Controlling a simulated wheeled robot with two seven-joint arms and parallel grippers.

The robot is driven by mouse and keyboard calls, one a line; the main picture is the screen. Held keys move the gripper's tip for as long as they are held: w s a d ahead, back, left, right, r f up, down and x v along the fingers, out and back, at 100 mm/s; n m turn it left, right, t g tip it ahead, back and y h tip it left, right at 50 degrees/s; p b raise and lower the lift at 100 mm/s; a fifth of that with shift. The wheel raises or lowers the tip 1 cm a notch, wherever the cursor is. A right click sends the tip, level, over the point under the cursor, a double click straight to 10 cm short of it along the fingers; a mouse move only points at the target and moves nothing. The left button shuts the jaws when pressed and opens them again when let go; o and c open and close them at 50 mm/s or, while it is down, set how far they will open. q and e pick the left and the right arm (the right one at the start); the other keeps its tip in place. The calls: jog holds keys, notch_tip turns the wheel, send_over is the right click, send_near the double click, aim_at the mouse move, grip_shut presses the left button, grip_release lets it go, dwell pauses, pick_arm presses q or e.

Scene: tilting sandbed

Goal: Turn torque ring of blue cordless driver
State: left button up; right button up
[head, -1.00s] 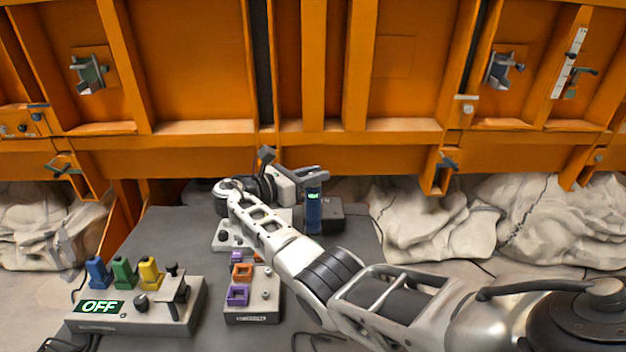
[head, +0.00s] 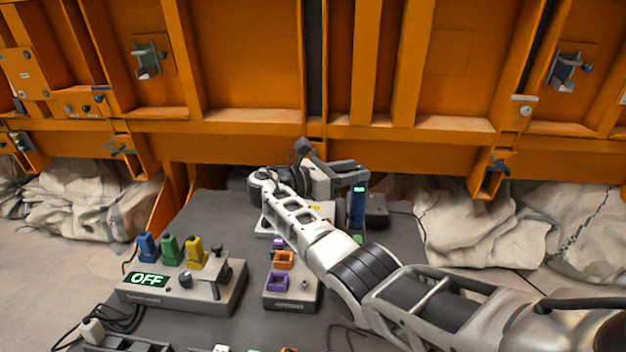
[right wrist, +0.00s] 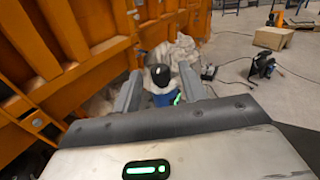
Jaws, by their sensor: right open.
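The blue cordless driver (head: 357,208) stands upright on the grey table, beside a black box. In the right wrist view its black round top and blue body (right wrist: 164,100) show between my finger pads. My right gripper (head: 349,179) is open at the driver's upper end, with one finger on each side in the right wrist view (right wrist: 160,82). I cannot tell whether the fingers touch it. The torque ring is not clearly distinguishable. My left gripper is not in view.
A box reading OFF (head: 180,292) with blue, green and yellow plugs stands at left. A box with orange and purple sockets (head: 291,290) lies beside my right arm. An orange ribbed wall (head: 250,70) rises behind the table. Cables lie at lower left.

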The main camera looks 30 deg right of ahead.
jog(key=w+a+b, duration=0.2)
jog(key=a+b, duration=0.2)
jog(key=a, duration=0.9)
